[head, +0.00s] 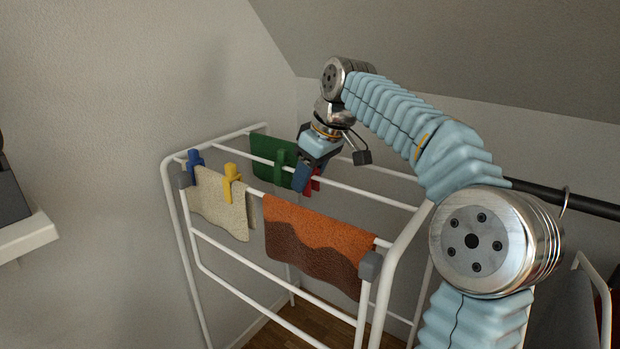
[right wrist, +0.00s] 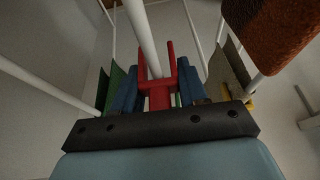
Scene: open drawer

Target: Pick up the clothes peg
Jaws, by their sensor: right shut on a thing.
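My right gripper (head: 306,178) is at the drying rack's inner rail, with its blue fingers pointing down. It is shut on a red clothes peg (head: 315,186), mostly hidden behind the fingers in the head view. In the right wrist view, the red peg (right wrist: 160,96) is between the two blue fingers (right wrist: 160,97). Its two prongs point away from the gripper, and a white rail (right wrist: 141,35) appears to run between them. I cannot tell whether the peg touches the rail. My left gripper is out of view.
The white rack (head: 224,255) carries a beige cloth (head: 215,205), a green cloth (head: 265,146) and an orange-brown cloth (head: 318,240). Blue (head: 195,162), yellow (head: 229,184) and green (head: 282,160) pegs sit on it. A sloped ceiling (head: 450,50) is above my right arm.

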